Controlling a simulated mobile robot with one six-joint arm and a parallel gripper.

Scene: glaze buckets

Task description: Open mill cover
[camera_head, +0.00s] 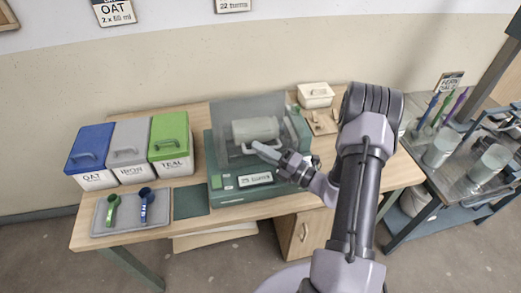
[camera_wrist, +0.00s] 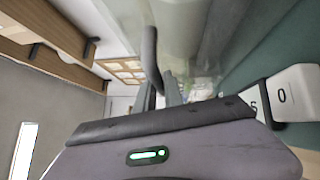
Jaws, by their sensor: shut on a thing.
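The mill (camera_head: 225,190) is a green machine on the wooden table, with a labelled front. Its cover (camera_head: 228,110) is a see-through grey panel in front of and above a pale jar (camera_head: 255,129). I cannot tell how far the cover is raised. In the wrist view, a dark bar (camera_wrist: 151,58) runs up from between the finger area, and the cover's clear surface (camera_wrist: 185,30) lies beyond.
A grey tray (camera_head: 125,222) holds a green and a blue scoop. A small white box (camera_head: 315,95) is behind at right. A metal bench (camera_head: 460,170) with jars stands further right.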

